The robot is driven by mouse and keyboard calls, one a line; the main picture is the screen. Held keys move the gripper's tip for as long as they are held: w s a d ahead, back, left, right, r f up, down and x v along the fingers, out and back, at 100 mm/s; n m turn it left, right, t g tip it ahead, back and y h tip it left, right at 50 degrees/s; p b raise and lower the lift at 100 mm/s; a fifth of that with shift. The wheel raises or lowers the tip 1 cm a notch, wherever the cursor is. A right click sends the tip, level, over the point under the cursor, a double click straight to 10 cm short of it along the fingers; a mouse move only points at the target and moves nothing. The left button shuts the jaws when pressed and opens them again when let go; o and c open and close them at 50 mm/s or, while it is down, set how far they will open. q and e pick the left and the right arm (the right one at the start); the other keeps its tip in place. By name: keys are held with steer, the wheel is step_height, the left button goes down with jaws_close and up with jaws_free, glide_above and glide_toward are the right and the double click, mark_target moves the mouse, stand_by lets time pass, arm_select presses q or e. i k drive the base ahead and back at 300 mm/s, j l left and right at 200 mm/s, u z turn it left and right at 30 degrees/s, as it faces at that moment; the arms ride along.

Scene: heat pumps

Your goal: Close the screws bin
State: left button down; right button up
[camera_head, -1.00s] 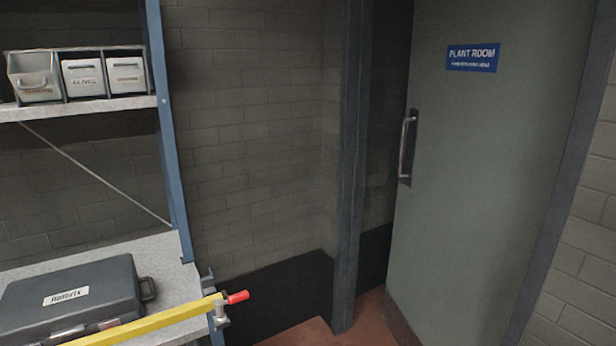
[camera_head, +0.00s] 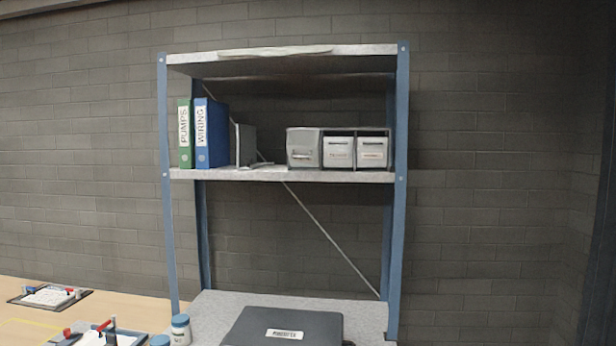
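A grey rack of three small bins (camera_head: 389,150) stands at the right end of the upper shelf. The left bin (camera_head: 303,152) looks larger and sits further forward than the other two, so it appears pulled out. The middle bin (camera_head: 339,153) and the right bin (camera_head: 372,153) sit back in the rack with pale fronts. The labels are too small to read, so I cannot confirm which one is the screws bin. Neither of my grippers is in view.
The bins' shelf (camera_head: 270,175) also holds a green binder (camera_head: 184,140), a blue binder (camera_head: 212,150) and a grey upright item (camera_head: 246,145). A dark case (camera_head: 280,326) lies on the lower shelf, with small jars (camera_head: 181,330) at its left.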

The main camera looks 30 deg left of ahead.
mark_target(299, 142)
steer(key=u, duration=1.05)
